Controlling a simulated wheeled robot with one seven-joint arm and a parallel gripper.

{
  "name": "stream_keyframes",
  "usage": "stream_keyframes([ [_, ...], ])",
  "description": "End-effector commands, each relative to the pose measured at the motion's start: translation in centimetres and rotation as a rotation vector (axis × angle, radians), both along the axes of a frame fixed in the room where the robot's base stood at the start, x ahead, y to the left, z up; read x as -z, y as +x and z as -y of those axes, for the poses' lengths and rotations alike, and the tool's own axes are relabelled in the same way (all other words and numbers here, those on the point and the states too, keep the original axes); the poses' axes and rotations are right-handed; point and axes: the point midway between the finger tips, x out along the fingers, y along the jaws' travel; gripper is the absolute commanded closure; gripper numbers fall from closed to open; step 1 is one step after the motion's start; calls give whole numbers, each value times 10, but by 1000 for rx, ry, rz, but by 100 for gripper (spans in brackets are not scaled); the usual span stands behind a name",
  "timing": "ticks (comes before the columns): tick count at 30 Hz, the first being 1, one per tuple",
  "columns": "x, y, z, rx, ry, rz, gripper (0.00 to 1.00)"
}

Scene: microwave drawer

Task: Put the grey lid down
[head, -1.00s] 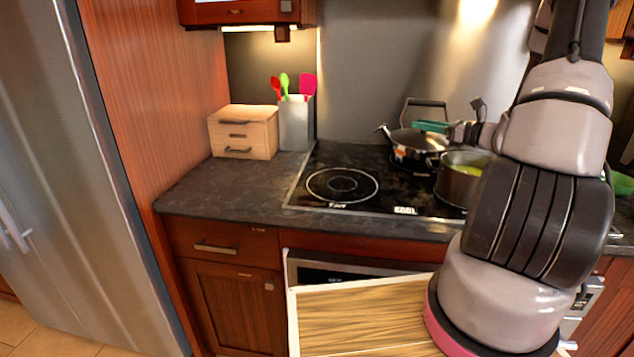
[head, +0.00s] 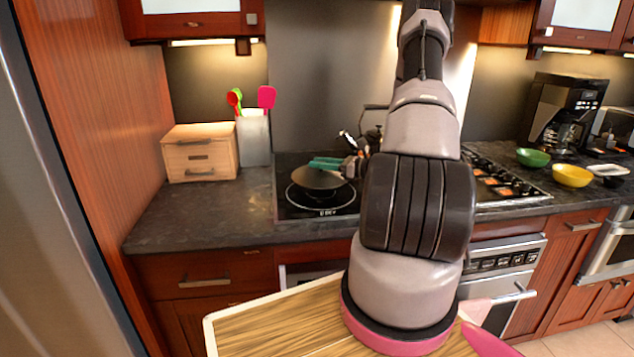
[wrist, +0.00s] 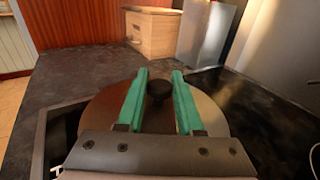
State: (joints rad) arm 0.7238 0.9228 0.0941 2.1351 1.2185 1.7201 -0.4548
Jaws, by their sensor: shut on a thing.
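The grey lid (head: 318,180) is a round dark disc over the front left burner of the black cooktop (head: 290,212). Part of the burner ring shows below it, and I cannot tell whether it touches the glass. My gripper (head: 326,163) has teal fingers and is shut on the lid's black knob. In the wrist view, the knob (wrist: 159,90) sits between the fingers of my gripper (wrist: 159,74), and the lid (wrist: 102,112) spreads out beneath them. The near part of the lid is hidden behind the gripper body.
A wooden drawer box (head: 200,152) and a utensil holder (head: 253,138) stand left of the cooktop. A kettle (head: 372,137) is behind, partly hidden by my arm. Bare dark counter (head: 195,220) lies at left. Green (head: 533,157) and yellow (head: 572,175) bowls stand at right.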

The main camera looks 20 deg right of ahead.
Motion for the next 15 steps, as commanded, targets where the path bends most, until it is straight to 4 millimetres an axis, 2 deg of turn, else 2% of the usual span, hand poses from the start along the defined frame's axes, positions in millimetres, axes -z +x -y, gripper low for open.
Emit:
stream_keyframes([
  [5, 17, 0, 0, 0, 2, -1, 100],
  [10, 43, 0, 0, 0, 2, -1, 100],
  [15, 51, 0, 0, 0, 0, 1, 100],
])
